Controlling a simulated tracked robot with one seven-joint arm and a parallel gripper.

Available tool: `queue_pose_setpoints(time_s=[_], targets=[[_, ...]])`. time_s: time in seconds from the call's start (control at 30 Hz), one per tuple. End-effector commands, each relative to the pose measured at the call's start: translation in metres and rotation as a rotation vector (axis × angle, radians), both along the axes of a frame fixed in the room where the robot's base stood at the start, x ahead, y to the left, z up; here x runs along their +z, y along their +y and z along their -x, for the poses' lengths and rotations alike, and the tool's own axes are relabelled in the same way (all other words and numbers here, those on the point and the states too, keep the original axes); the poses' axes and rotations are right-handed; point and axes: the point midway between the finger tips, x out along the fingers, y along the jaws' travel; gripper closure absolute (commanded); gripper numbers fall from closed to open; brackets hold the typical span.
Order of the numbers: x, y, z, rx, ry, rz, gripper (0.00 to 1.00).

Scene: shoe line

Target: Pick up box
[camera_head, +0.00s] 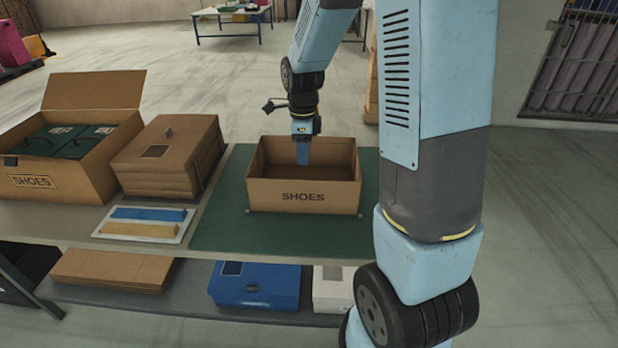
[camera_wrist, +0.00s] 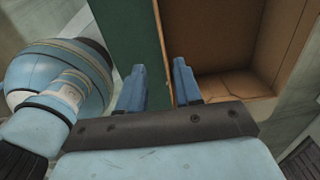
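An open, lidless cardboard box marked SHOES (camera_head: 303,197) stands upright on a green mat (camera_head: 232,232) on the table. It looks empty. My gripper (camera_head: 303,150) is at the box's far wall, with one blue finger showing inside that wall in the head view. In the wrist view, my gripper (camera_wrist: 159,66) has its two fingers apart. The box wall's edge (camera_wrist: 162,45) runs between them, with the right finger over the box interior and the left over the green mat. I cannot tell whether either finger touches the wall.
Left of the mat are a larger SHOES carton (camera_head: 85,178) with dark green boxes, a stack of brown boxes (camera_head: 165,165), and a tray with blue and yellow bars (camera_head: 145,223). A blue box (camera_head: 255,290) and a white box (camera_head: 332,290) sit on the lower shelf.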

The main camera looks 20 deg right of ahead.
Motion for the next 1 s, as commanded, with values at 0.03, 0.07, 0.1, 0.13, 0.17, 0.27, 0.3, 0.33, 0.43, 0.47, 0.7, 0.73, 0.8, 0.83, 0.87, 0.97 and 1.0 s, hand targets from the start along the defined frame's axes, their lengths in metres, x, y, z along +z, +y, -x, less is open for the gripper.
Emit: queue_pose_setpoints(time_s=[0.03,0.07,0.1,0.13,0.17,0.27,0.3,0.33,0.43,0.47,0.7,0.73,0.8,0.83,0.87,0.97,1.0], targets=[[-0.01,0.0,0.001,0.0,0.004,0.0,0.66],[-0.016,0.0,0.001,0.0,0.004,0.0,0.66],[-0.023,0.0,0.001,0.0,0.005,0.0,0.66],[-0.028,0.0,0.001,0.0,0.004,0.0,0.66],[-0.032,0.0,0.001,0.0,0.003,0.0,0.66],[-0.046,0.0,0.0,0.001,0.002,0.0,0.66],[-0.049,0.0,0.0,0.001,0.002,0.0,0.66],[-0.052,0.0,0.0,0.001,0.001,0.001,0.66],[-0.057,0.0,0.0,0.002,0.001,0.001,0.66],[-0.058,0.0,0.0,0.002,0.001,0.001,0.66],[-0.082,0.0,0.0,0.001,0.002,0.0,0.66],[-0.086,0.0,0.0,0.001,0.003,0.0,0.66],[-0.095,0.001,0.0,0.002,0.002,0.0,0.66],[-0.098,0.001,0.0,0.003,0.002,0.0,0.66],[-0.101,0.001,0.0,0.002,0.002,0.0,0.66],[-0.107,0.001,-0.001,0.002,0.0,0.0,0.66],[-0.109,0.001,-0.001,0.002,0.0,0.0,0.66]])
